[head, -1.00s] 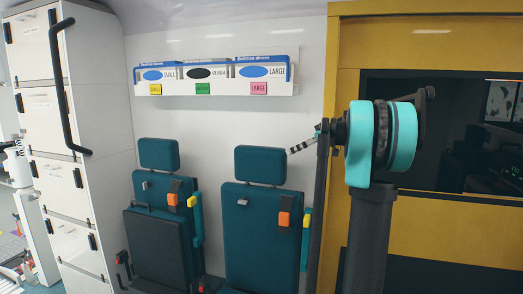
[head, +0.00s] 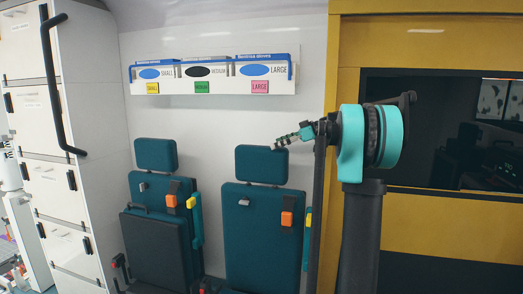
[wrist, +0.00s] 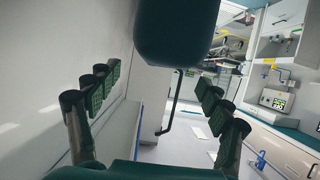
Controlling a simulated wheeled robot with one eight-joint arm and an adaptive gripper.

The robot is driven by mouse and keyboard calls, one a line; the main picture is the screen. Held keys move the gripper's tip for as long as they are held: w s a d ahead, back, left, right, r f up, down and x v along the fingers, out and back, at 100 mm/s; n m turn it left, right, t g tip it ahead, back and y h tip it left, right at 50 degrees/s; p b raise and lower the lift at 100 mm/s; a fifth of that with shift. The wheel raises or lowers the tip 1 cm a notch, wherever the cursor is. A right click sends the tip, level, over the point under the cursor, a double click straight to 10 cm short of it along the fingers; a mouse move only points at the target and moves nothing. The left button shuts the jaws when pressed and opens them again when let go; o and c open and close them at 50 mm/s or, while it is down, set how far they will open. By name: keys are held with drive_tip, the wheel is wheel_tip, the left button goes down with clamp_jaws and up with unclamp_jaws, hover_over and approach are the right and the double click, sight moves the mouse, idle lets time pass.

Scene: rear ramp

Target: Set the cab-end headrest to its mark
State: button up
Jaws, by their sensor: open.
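Two dark teal seats stand side by side in the head view. The right seat, closest to the yellow wall, has a headrest (head: 261,166) a little above its seat back (head: 262,235); the headrest also fills the top middle of the wrist view (wrist: 178,35). My gripper (head: 281,143) is at this headrest's upper right corner. In the wrist view my gripper (wrist: 158,80) is open, its green-padded fingers spread to either side below the headrest's edge. Contact cannot be told. The left seat's headrest (head: 156,154) sits similarly above its seat back. I see no height mark.
A glove dispenser rack (head: 212,72) hangs on the white wall above the seats. White cabinets with a black grab rail (head: 55,95) stand at left. The yellow wall (head: 345,60) with a dark window is right, beside my arm. Orange buckles (head: 287,218) hang on the seats.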

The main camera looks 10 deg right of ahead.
sight(266, 147)
drive_tip(key=x, duration=0.7)
drive_tip(key=shift+w+a+f, duration=0.1)
drive_tip(key=shift+w+a, duration=0.05)
drive_tip(key=shift+a, duration=0.15)
drive_tip(key=c, duration=1.7)
wheel_tip(266, 147, up, 5)
drive_tip(key=shift+r, duration=0.1)
drive_tip(key=o, duration=1.7)
